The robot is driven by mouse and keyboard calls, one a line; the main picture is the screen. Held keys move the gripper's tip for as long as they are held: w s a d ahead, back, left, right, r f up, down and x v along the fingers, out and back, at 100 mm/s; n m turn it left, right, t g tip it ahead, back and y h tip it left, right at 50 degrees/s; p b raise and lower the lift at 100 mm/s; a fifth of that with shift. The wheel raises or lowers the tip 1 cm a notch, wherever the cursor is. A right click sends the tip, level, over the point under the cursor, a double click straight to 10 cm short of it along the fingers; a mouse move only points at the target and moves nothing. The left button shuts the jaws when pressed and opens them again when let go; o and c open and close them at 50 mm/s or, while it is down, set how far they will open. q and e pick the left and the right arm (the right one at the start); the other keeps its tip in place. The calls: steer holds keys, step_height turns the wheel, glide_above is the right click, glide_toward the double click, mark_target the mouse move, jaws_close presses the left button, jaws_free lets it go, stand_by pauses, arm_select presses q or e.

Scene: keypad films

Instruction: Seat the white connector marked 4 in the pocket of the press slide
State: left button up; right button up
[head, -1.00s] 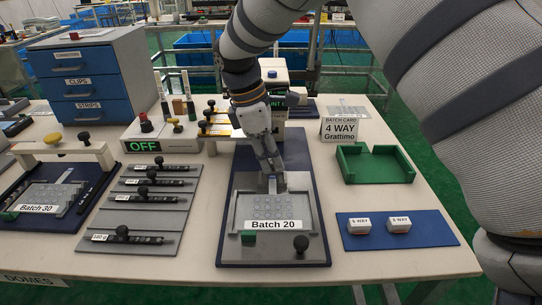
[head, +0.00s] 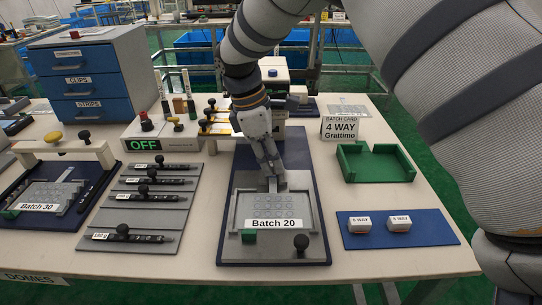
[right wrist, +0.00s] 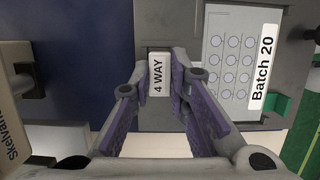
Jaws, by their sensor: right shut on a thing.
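The white connector (right wrist: 158,75) marked "4 WAY" is between the fingertips of my right gripper (right wrist: 160,82), which is shut on it. In the head view my right gripper (head: 272,184) points down at the back edge of the Batch 20 plate, and it hides most of the connector. In the right wrist view the connector is over or against a grey metal part (right wrist: 157,25) that I take for the press slide. The pocket is hidden under or behind the connector, so I cannot tell whether it is seated. My left gripper is not in view.
The Batch 20 plate (head: 245,210) has a green block (head: 249,237) and a black knob (head: 301,243) at its front. Two white connectors lie on a blue mat (head: 430,229) at right, beside an open green tray (head: 352,167). A grey rack (head: 125,218) with black knobs stands left.

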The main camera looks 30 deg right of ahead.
steer(key=shift+f, duration=0.65)
steer(key=o, duration=0.9)
steer(key=v, duration=1.2)
